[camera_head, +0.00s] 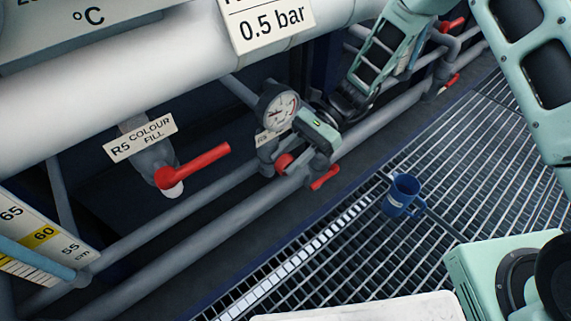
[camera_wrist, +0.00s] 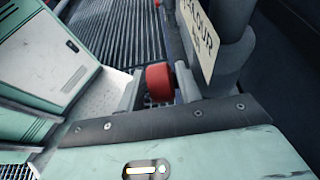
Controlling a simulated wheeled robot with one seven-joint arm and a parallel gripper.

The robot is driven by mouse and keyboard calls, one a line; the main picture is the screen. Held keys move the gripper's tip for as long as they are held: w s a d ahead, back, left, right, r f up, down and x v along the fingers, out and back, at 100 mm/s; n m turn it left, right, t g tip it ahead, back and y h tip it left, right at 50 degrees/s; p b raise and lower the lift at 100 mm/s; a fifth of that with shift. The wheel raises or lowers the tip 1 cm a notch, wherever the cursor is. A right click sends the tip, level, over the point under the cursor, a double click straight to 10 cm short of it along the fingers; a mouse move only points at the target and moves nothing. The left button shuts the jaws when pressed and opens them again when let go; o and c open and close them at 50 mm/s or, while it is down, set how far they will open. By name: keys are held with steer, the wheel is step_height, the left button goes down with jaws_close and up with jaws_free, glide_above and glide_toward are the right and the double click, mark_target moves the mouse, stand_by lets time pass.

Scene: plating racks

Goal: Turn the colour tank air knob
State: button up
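The air knob is a red round knob (camera_head: 284,162) on the pipework just below a pressure gauge. My gripper (camera_head: 294,157) reaches it from the upper right, its teal body beside the gauge. In the wrist view the red knob (camera_wrist: 158,82) sits between my two finger tips (camera_wrist: 160,86), which appear to press on its sides with little or no gap. A white label reading "COLOUR" (camera_wrist: 198,38) stands just right of the knob; its other words are partly hidden.
The round gauge (camera_head: 280,107) is close to my gripper. A red lever (camera_head: 325,178) lies just below, and the "R5 COLOUR FILL" valve with a long red handle (camera_head: 195,168) is to the left. A blue mug (camera_head: 403,194) stands on the grated floor.

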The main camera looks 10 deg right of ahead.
steer(key=shift+s+a+f, duration=0.2)
steer(key=shift+s+a, duration=0.15)
steer(key=shift+a, duration=0.15)
steer(key=c, duration=0.7)
steer(key=shift+w+d+g+y+p, duration=0.15)
steer(key=shift+g+y+p, duration=0.55)
steer(key=shift+y, duration=0.5)
steer(key=o, duration=0.7)
steer(key=p+v, duration=0.2)
steer(key=v, duration=0.5)
steer(key=shift+d, duration=0.2)
